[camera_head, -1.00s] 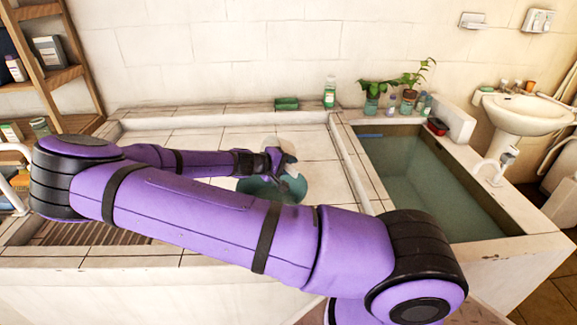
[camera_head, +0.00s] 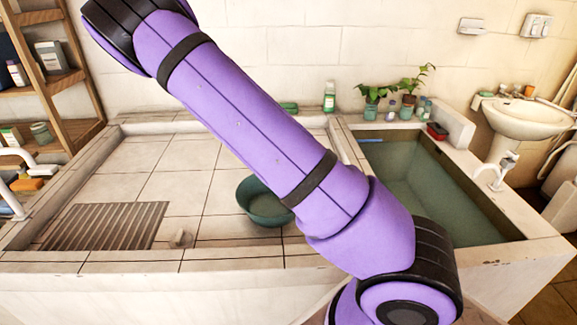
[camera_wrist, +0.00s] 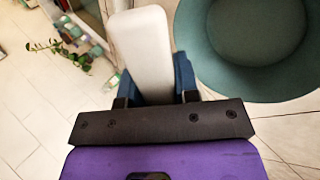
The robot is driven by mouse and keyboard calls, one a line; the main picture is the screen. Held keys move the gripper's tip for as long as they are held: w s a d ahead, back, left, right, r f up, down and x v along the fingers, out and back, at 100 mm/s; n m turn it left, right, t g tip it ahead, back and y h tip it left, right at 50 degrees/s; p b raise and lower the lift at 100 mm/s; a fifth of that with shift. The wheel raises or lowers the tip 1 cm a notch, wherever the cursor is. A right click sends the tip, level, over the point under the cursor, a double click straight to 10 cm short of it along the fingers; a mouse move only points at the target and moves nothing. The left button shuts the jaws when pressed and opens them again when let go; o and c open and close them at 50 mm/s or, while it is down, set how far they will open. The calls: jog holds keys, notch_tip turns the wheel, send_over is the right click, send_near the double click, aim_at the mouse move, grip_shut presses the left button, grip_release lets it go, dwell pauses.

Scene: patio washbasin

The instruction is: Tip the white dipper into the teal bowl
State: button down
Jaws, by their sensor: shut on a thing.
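The teal bowl (camera_head: 258,208) stands upright on the tiled basin floor, its right part hidden behind my arm. In the wrist view the bowl (camera_wrist: 215,75) lies to the right of my gripper, and I cannot tell whether it holds anything. My gripper (camera_wrist: 152,78) is shut on a long white piece, which looks like the handle of the white dipper (camera_wrist: 143,40). The piece runs up between the dark blue fingers, beside the bowl in the picture. The dipper's cup cannot be made out. The head view shows neither gripper nor dipper.
A slatted drain grate (camera_head: 105,225) and a small beige lump (camera_head: 181,238) lie at the basin's left. A green bottle (camera_head: 329,96) and potted plants (camera_head: 375,95) stand on the back ledge. A water-filled trough (camera_head: 430,185) is at the right.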

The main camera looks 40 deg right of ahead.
jog(key=shift+r+y, duration=0.3)
jog(key=shift+y, duration=0.3)
jog(key=shift+d, duration=0.1)
jog(key=shift+r+y, duration=0.45)
jog(key=shift+y, duration=0.55)
jog(key=shift+r+y, duration=0.4)
jog(key=shift+y, duration=0.6)
jog(key=shift+r+t+y, duration=0.15)
jog(key=shift+r+y, duration=0.15)
jog(key=shift+y, duration=0.4)
jog(key=shift+r+t+y, duration=0.15)
jog(key=shift+r+y, duration=0.15)
jog(key=shift+y, duration=0.4)
